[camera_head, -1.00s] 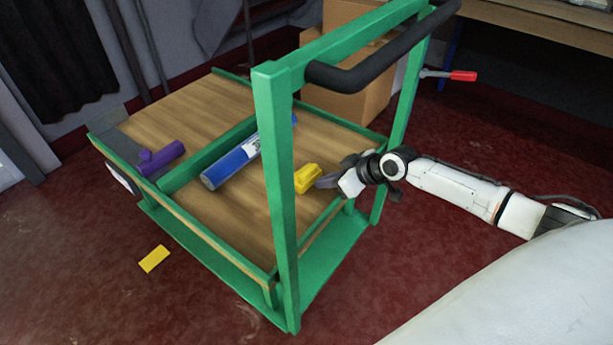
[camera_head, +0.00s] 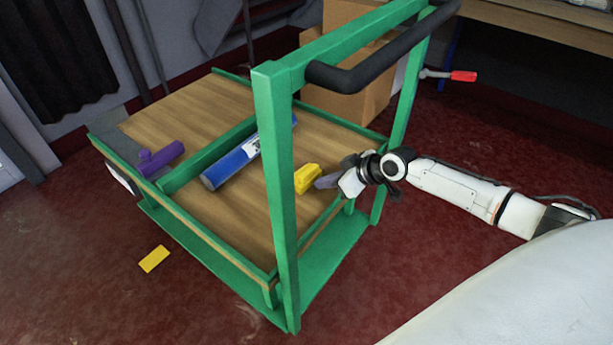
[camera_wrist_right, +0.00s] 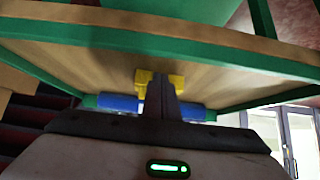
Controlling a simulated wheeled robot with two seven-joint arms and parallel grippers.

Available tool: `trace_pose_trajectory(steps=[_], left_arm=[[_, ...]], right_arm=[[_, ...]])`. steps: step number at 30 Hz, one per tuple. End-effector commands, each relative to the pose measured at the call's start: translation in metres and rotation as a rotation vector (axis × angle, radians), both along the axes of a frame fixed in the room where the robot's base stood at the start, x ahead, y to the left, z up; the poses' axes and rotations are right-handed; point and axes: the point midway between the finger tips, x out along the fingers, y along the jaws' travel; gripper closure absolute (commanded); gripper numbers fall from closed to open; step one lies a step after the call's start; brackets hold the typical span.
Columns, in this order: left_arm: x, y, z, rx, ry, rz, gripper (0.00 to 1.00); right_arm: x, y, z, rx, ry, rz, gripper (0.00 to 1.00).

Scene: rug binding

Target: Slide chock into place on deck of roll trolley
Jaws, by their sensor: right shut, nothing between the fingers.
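The yellow chock (camera_head: 307,178) lies on the wooden deck (camera_head: 235,218) of the green roll trolley, between the blue roll and the deck's right side. It also shows in the right wrist view (camera_wrist_right: 143,77), partly hidden behind my fingers. My right gripper (camera_head: 326,181) is shut and empty, its fingertips close beside the chock's right end. Whether they touch it I cannot tell. In the right wrist view the shut fingers (camera_wrist_right: 161,95) point at the chock. My left gripper is not in view.
A blue roll (camera_head: 232,165) lies on the deck against a green crossbar. A purple object (camera_head: 160,158) is at the deck's left edge. The trolley's green post (camera_head: 278,200) and black handle (camera_head: 385,55) stand near my right arm.

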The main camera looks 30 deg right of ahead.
Motion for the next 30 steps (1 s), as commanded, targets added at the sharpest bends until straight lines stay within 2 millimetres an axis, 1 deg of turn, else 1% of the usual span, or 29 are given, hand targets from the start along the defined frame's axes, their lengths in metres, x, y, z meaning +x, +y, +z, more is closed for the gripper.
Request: trace_pose_trajectory(steps=[12, 20, 30], left_arm=[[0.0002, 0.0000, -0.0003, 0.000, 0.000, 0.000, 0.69], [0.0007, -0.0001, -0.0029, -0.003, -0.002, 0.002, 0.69], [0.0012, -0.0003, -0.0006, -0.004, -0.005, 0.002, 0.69]], right_arm=[[0.0004, 0.0000, -0.0001, 0.000, 0.000, 0.000, 1.00], [0.0083, 0.0031, -0.0005, 0.000, -0.001, -0.001, 1.00], [0.0072, 0.0027, -0.0002, 0.000, 0.000, 0.000, 1.00]])
